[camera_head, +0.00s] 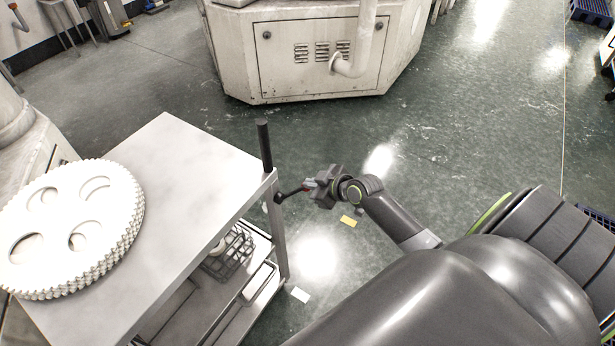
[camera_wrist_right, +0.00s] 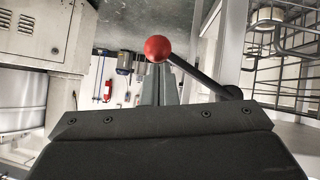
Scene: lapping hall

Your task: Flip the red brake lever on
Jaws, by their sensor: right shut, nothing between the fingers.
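The brake lever is a black rod with a red ball knob, mounted by the corner post of a white-topped cart. In the head view its rod (camera_head: 290,192) sticks out to the right of the post, and the red knob (camera_head: 309,184) is at the fingers of my right gripper (camera_head: 312,186). In the right wrist view the knob (camera_wrist_right: 157,48) shows at the tips of my right gripper (camera_wrist_right: 158,72), with the rod slanting down to the right. The right gripper is shut with nothing between its fingers. I cannot tell whether it touches the knob. My left gripper is out of view.
The cart top (camera_head: 185,160) carries a stack of white toothed discs (camera_head: 110,205) at left. A dark upright handle (camera_head: 264,145) rises at its corner. A wire basket (camera_head: 228,256) sits on a lower shelf. Open floor lies behind and right, before a large machine (camera_head: 320,60).

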